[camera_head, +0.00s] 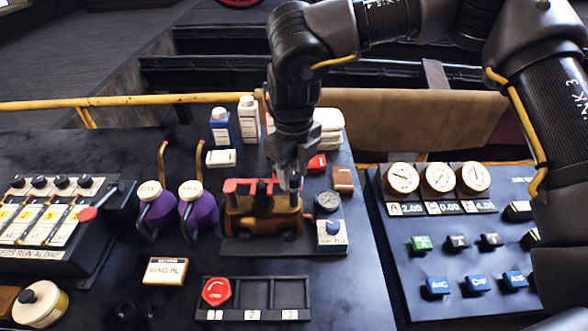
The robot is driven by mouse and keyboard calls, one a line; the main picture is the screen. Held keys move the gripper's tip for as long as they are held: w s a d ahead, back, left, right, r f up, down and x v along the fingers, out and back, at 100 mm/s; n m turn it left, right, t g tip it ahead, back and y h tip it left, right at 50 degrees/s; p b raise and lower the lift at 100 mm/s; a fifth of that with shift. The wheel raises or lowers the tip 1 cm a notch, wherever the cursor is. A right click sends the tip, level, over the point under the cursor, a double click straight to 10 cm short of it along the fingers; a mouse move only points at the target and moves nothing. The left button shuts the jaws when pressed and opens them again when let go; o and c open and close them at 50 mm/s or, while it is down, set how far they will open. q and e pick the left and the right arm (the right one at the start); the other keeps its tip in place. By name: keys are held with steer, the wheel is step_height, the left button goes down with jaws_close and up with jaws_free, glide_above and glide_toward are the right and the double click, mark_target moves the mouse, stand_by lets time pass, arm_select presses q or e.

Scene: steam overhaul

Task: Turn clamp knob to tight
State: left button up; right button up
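A brass-coloured clamp block (262,220) with a red bar (238,185) across its top sits on a dark plate at the middle of the bench. A small dark knob (263,196) stands on the block. A blue knob (333,227) sits on a white labelled box to the right of the block; its label is too small to read. I cannot tell which of these is the clamp knob. My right gripper (290,182) points down at the right end of the red bar, close above the block. My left gripper is out of view.
Two purple jugs (198,212) stand left of the clamp. A small round gauge (328,201) is close on the right. A tray (255,297) with a red round part (216,291) lies in front. A gauge panel (405,235) fills the right.

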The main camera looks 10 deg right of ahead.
steer(key=c, duration=0.7)
steer(key=shift+o, duration=0.2)
